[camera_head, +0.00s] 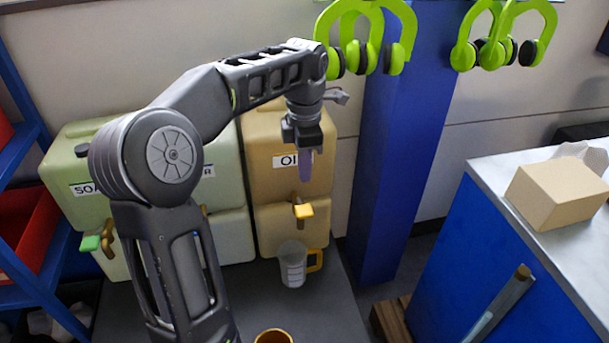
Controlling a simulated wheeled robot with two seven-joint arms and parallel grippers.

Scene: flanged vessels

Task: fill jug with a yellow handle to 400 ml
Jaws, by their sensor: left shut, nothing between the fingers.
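The clear jug with a yellow handle (292,268) stands upright on the dark grey surface, below the tap with a yellow knob (304,211) on the tan tank (260,150). The tank's label starts with "OI"; the rest is hidden by my gripper. The jug's handle points right and marks show on its side. I cannot tell its fill level. My left gripper (306,176) points down in front of the tan tank, above the tap and apart from the jug. It is shut and empty. My right gripper is not in view.
A pale green tank (75,190) with a green-knobbed tap (92,242) stands left, partly behind my left arm. An orange-rimmed vessel (273,337) is cut off at the bottom edge. A blue post (390,150) and a blue counter with a cardboard box (557,193) stand right.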

